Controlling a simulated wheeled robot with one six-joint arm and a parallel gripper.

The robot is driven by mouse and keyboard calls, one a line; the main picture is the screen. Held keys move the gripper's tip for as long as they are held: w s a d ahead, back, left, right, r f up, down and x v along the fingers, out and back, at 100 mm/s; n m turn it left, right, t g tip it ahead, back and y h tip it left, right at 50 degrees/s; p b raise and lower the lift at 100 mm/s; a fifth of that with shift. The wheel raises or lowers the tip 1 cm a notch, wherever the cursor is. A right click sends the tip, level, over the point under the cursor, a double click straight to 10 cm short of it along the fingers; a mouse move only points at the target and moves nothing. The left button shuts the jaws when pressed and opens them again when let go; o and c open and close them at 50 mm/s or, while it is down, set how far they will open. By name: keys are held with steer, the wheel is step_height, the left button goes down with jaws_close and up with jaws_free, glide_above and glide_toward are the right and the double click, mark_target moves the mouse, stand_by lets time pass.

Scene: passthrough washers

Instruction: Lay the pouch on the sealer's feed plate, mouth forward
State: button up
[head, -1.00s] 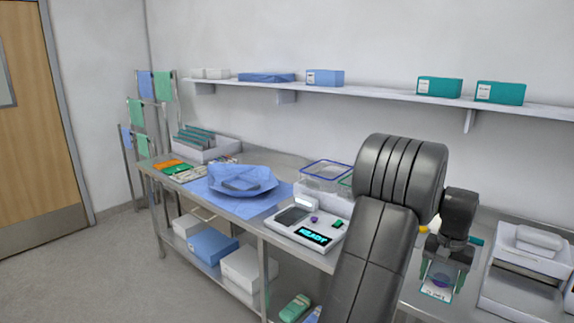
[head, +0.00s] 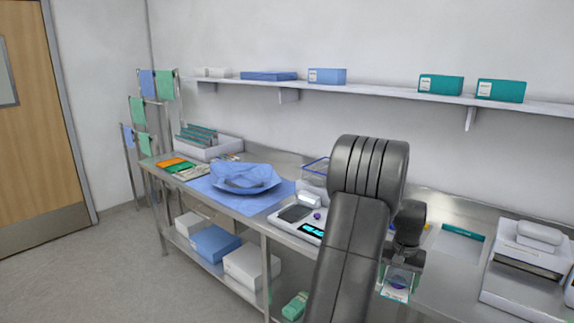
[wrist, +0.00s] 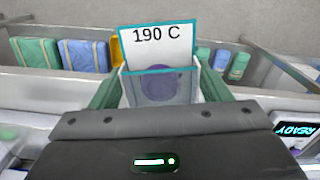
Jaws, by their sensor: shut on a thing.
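In the wrist view the pouch (wrist: 159,88) sits between the green fingers, clear with teal edges. A round purple thing shows inside it, and a white part marked "190 C" stands out beyond it. A white machine that looks like the sealer (head: 545,237) stands on the bench to the right, apart from the pouch. It has a dark slot across its front. I cannot clearly make out its feed plate.
A white device with a lit display (head: 312,230) stands on the bench, partly behind my arm. A blue wrapped bundle (head: 243,177) lies to its left. A flat teal-edged piece (head: 461,236) lies left of the sealer. Boxes (head: 250,266) fill the lower shelf.

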steer(key=a+f+n, duration=0.2)
steer(key=a+f, duration=0.3)
steer(key=a, duration=0.5)
steer(key=a+f+n+b, duration=0.1)
steer(key=a+f+n, duration=0.1)
steer(key=a+f, duration=0.4)
steer(key=w+a+f+n+b, duration=0.1)
steer(key=a+f, duration=0.5)
steer(key=a, duration=0.8)
steer(key=shift+a+n, duration=0.35)
steer(key=shift+n, duration=0.05)
steer(key=shift+w, duration=0.1)
